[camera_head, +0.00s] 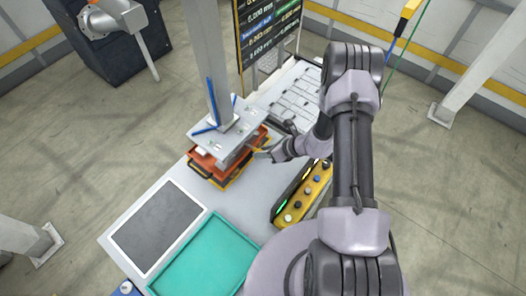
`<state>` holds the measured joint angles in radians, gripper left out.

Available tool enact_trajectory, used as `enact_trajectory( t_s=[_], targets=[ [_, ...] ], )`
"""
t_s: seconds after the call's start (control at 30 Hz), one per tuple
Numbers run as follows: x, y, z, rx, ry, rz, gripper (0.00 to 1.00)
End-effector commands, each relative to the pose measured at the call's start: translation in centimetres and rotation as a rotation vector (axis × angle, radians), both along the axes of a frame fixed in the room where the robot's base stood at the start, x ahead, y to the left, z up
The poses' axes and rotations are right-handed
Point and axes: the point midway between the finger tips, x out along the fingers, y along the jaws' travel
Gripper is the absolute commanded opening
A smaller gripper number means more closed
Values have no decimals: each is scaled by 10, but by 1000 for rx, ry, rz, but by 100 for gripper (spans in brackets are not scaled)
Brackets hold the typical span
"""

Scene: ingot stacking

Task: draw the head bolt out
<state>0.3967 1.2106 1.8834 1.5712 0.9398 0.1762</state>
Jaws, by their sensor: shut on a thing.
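The press head, a grey plate (240,122) with blue handles, sits at the foot of a pale vertical column (207,60). Below it is an orange and black block or tray (211,164). My gripper (262,154) is close beside the right side of this stack, reaching in from the right. It is shut on the head bolt, which is too small and too covered by the fingers to make out. I cannot tell how far the bolt sits in the head.
A yellow button box (307,192) stands close below my forearm. A teal tray (206,256) and a dark grey mat (158,227) lie at the front. A pale gridded rack (292,97) and a dark display board (268,30) stand behind.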

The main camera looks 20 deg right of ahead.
Motion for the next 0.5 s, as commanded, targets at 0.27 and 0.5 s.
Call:
enact_trajectory(
  t_s=[0.27, 0.5],
  targets=[
    [0, 0, 0, 1, -1, 0, 0],
    [-10, -9, -2, 1, 1, -6, 0]
  ],
)
